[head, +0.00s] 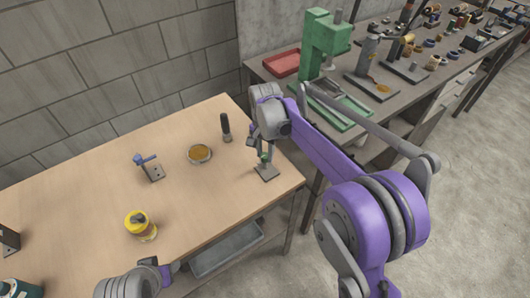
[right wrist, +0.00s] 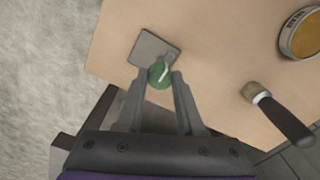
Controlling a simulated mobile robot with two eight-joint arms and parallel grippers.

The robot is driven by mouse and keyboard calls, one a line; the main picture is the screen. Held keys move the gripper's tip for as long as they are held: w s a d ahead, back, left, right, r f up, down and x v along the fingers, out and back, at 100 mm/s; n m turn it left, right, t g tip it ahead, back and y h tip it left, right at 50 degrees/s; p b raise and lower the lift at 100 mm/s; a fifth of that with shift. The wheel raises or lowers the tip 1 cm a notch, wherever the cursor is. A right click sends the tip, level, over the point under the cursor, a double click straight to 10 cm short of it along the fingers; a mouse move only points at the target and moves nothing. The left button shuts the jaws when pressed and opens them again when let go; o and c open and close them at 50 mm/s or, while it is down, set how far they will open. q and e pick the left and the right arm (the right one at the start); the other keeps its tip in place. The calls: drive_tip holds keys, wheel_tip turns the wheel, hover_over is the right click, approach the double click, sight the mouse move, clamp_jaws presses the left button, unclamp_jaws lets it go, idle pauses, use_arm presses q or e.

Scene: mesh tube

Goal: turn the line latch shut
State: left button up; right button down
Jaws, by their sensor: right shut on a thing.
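The latch appears as a green knob with a pale line on it, mounted on a small grey plate (head: 267,173) near the right end of the wooden table. In the right wrist view the green knob (right wrist: 159,75) sits between my fingertips, beside the plate (right wrist: 152,48). My right gripper (head: 265,154) reaches down from above and is shut on the knob; it also shows in the right wrist view (right wrist: 160,78). The pale line points up and slightly right there. Part of my left arm shows at the bottom of the head view; its fingers cannot be made out.
A black-handled tool (head: 226,128) and a round amber-filled dish (head: 199,154) stand left of the latch. A blue-handled fixture (head: 149,169) and a yellow container (head: 140,225) are farther left. A second bench with a green press (head: 318,45) is behind.

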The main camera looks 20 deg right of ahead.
sight(265, 155)
drive_tip(key=c, duration=0.5)
unclamp_jaws()
drive_tip(key=shift+r, duration=0.1)
wheel_tip(265, 155, up, 11)
drive_tip(key=shift+f+p, duration=0.15)
drive_tip(key=shift+p, duration=0.25)
